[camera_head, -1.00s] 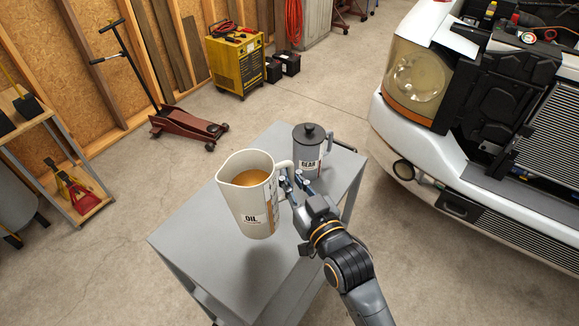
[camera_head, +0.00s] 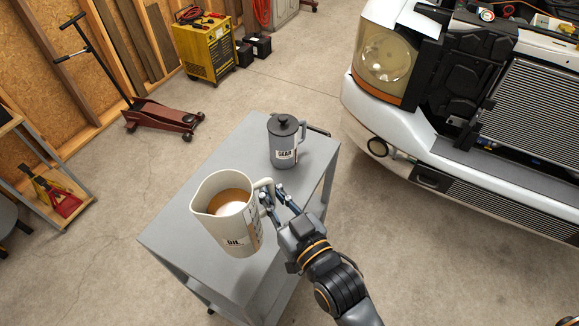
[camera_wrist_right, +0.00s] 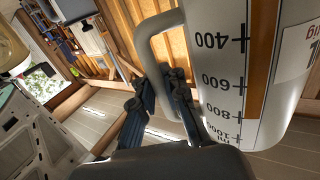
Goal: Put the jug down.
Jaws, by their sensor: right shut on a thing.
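The white oil jug (camera_head: 226,234) holds amber liquid and has an OIL label and a scale on its side. In the head view it is over the near half of the grey cart (camera_head: 180,225), leaning slightly. I cannot tell whether its base touches the cart top. My right gripper (camera_head: 272,197) is shut on the jug's handle, on its right side. The right wrist view shows the fingers (camera_wrist_right: 160,100) at the handle (camera_wrist_right: 147,50), beside the jug's scale (camera_wrist_right: 225,75). My left gripper is not in view.
A grey lidded canister (camera_head: 283,150) labelled GEAR stands at the cart's far end. A white vehicle (camera_head: 430,140) with an open front is to the right.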

